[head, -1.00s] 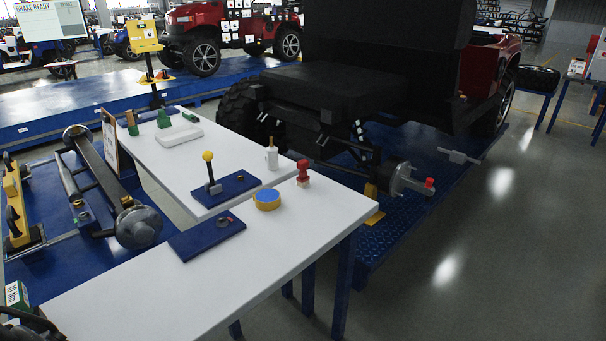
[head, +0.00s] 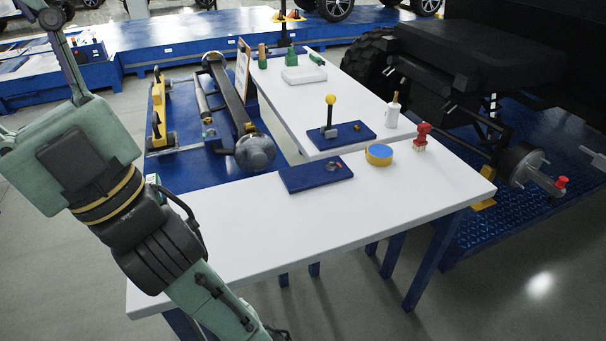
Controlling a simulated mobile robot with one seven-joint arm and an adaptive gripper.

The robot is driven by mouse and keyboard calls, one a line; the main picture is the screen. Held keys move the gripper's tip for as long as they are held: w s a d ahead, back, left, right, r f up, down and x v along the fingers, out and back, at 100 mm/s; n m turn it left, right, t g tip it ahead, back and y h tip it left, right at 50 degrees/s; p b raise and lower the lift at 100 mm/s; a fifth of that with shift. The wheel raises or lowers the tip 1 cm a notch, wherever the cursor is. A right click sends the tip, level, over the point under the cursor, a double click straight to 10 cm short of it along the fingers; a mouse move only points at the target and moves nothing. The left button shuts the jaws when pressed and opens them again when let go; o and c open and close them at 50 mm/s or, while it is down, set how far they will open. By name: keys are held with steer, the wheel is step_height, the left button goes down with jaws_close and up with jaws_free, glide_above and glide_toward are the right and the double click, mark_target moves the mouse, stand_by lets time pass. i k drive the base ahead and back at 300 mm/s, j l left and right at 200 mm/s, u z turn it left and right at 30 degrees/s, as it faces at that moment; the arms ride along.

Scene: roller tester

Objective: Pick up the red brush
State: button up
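The red brush (head: 423,135) stands upright on the white tabletop (head: 230,225), near its right end. It has a red knobbed top and a pale lower part with a red band. It stands clear, just right of a round yellow tin with a blue top (head: 379,154). My arm crosses the left side of the head view, left of the table and in front of its near left corner, well apart from the brush. I cannot make out my gripper's fingers in the head view.
Near the brush stand a white bottle (head: 393,113), a blue plate with a yellow-knobbed lever (head: 331,115) and a flat blue block (head: 315,175). The front white tabletop is largely bare. A vehicle with an exposed hub (head: 525,165) stands on the blue platform at right.

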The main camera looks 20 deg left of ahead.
mark_target(419, 144)
steer(key=i+l+u, duration=0.15)
steer(key=i+l, duration=0.2)
steer(key=i+l+u, duration=0.15)
steer(key=i+l, duration=0.2)
steer(key=l, duration=0.15)
